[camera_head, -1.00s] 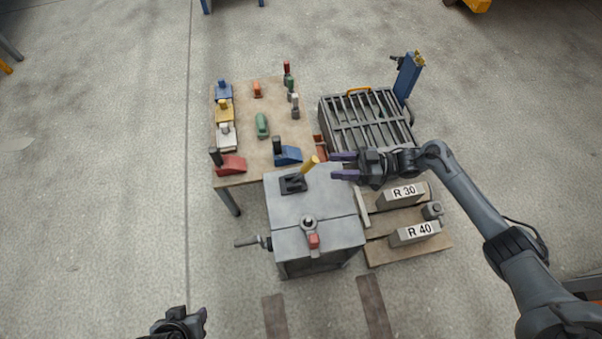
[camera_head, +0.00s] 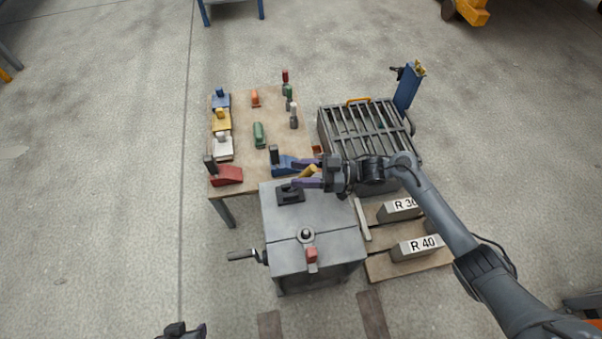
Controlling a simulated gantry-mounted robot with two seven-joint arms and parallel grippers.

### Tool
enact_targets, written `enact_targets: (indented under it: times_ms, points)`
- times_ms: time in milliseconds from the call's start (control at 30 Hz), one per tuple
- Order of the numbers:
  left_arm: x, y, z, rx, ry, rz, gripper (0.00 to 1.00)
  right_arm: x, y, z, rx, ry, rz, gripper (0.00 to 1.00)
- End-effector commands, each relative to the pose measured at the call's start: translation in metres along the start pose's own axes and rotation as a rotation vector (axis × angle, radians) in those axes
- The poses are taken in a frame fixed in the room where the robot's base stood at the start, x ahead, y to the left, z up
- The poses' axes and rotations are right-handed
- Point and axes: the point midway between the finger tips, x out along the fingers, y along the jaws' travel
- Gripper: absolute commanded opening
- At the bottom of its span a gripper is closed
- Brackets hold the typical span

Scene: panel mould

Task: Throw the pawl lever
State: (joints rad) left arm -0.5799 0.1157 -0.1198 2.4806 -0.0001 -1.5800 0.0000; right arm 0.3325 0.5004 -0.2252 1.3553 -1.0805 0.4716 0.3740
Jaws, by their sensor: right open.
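The pawl lever is most likely the yellow-handled lever (camera_head: 309,171) that rises from a dark base (camera_head: 290,193) on top of the grey metal box (camera_head: 285,222). My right gripper (camera_head: 306,173) is open at the yellow handle, with its purple fingers pointing left, one on the far side and one on the near side. I cannot tell whether they touch the handle. My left gripper (camera_head: 184,331) shows only in part at the bottom edge, and its fingers cannot be made out.
The box also carries a red-tipped lever (camera_head: 311,254) and a side crank (camera_head: 243,255). Behind it, a wooden table (camera_head: 240,188) holds several coloured clamp-like pieces. A slatted grey frame (camera_head: 322,125) stands back right. Blocks marked R 30 (camera_head: 390,213) and R 40 (camera_head: 408,251) lie to the right.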

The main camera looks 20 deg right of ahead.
Motion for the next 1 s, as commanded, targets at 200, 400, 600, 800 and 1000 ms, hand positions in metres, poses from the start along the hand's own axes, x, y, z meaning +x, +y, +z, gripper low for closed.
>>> enact_targets:
  times_ms: [200, 400, 600, 800, 1000]
  points:
    - [0.0009, -0.0021, 0.0009, 0.009, -0.002, -0.007, 0.43, 0.0029, -0.0001, -0.0005, 0.0, 0.0, 0.0, 0.51]
    - [0.001, -0.0024, 0.001, 0.01, -0.002, -0.008, 0.43, 0.0027, -0.0002, -0.0004, 0.0, 0.0, 0.0, 0.38]
    - [0.001, -0.0018, 0.0008, 0.008, -0.002, -0.006, 0.43, 0.0026, -0.0002, -0.0004, 0.0, 0.0, 0.0, 0.08]
    - [0.0009, -0.0001, 0.0004, 0.001, -0.001, 0.0, 0.43, 0.0026, -0.0002, -0.0003, 0.0, 0.0, 0.0, 0.0]
    - [-0.0033, 0.0008, -0.0012, -0.003, 0.0, 0.003, 0.43, 0.0008, -0.0004, -0.002, -0.001, -0.006, 0.004, 0.0]
